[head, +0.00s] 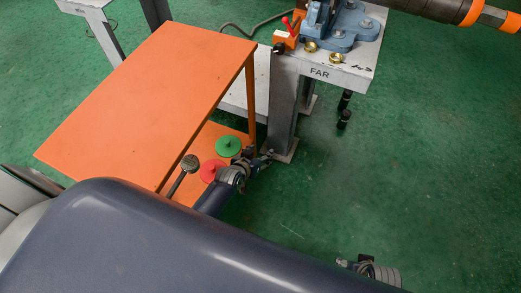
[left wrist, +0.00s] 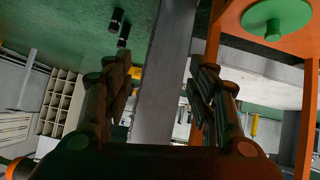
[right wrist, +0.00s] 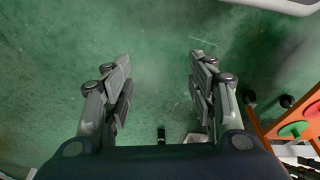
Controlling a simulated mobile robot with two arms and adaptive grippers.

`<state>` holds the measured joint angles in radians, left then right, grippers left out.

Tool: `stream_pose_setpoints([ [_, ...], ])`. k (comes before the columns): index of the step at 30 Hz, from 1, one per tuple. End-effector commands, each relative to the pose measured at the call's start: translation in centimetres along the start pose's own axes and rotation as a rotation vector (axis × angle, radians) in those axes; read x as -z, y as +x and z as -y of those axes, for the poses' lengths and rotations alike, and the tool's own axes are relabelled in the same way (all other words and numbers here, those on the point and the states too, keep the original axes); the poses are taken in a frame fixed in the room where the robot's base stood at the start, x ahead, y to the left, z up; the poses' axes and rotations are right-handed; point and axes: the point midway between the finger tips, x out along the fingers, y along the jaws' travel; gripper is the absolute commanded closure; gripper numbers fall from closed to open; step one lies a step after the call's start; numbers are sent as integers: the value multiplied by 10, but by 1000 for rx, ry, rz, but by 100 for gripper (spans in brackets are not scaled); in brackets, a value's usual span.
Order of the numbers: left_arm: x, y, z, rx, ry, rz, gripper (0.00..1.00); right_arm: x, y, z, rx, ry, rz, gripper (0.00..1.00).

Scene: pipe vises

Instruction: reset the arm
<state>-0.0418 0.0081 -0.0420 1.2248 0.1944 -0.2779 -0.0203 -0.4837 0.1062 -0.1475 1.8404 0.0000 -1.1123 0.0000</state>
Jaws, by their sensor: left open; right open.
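My left gripper (head: 263,158) is low beside the orange cart, near the leg of the grey table marked FAR. In the left wrist view my left gripper (left wrist: 165,85) is open, its fingers spread with nothing between them but a grey post behind. My right gripper (head: 352,265) is at the bottom of the head view, over the green floor and partly cut off. In the right wrist view my right gripper (right wrist: 160,75) is open and empty, with bare floor beyond it.
An orange cart (head: 150,90) stands at left, with a green disc (head: 228,146) and a red disc (head: 211,170) on its lower shelf. The grey FAR table (head: 345,75) carries a blue vise (head: 345,28). The floor (head: 440,170) at right is clear.

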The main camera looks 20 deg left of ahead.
Motion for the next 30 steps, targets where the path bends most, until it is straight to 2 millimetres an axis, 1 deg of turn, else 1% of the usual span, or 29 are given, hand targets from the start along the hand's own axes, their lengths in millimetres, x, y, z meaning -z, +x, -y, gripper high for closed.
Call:
stream_pose_setpoints([
  [8, 0, 0, 0, 0, 0, 2, 48, 0, 0, 0, 0, 0, 1, 48],
  [11, -12, -4, 1, 3, 8, 27, 48, -4, 5, 0, 1, -1, 7, 48],
  [13, -33, -10, 3, 8, 20, 69, 48, -11, 13, 1, 2, -2, 16, 48],
  [14, -45, -14, 4, 11, 27, 94, 48, -15, 18, 1, 2, -3, 22, 48],
  [17, -95, -34, 10, 22, 62, 195, 48, -36, 37, 2, 4, -6, 42, 48],
  [18, -118, -45, 13, 26, 77, 241, 48, -45, 44, 3, 5, -8, 50, 48],
  [20, -152, -63, 18, 32, 102, 309, 48, -62, 55, 4, 6, -10, 60, 48],
  [21, -174, -76, 22, 35, 118, 353, 48, -73, 62, 4, 7, -12, 68, 48],
  [23, -206, -98, 27, 39, 143, 421, 48, -92, 70, 5, 9, -15, 79, 48],
  [24, -227, -114, 31, 41, 159, 465, 48, -105, 74, 6, 10, -17, 87, 48],
  [26, -258, -140, 37, 43, 183, 532, 48, -125, 79, 6, 11, -20, 98, 48],
  [27, -277, -158, 41, 44, 201, 575, 48, -138, 80, 6, 11, -22, 105, 48],
  [29, -303, -184, 47, 46, 223, 635, 48, -158, 82, 6, 12, -24, 115, 48],
  [30, -318, -201, 51, 45, 238, 671, 48, -170, 82, 6, 13, -26, 121, 48],
])
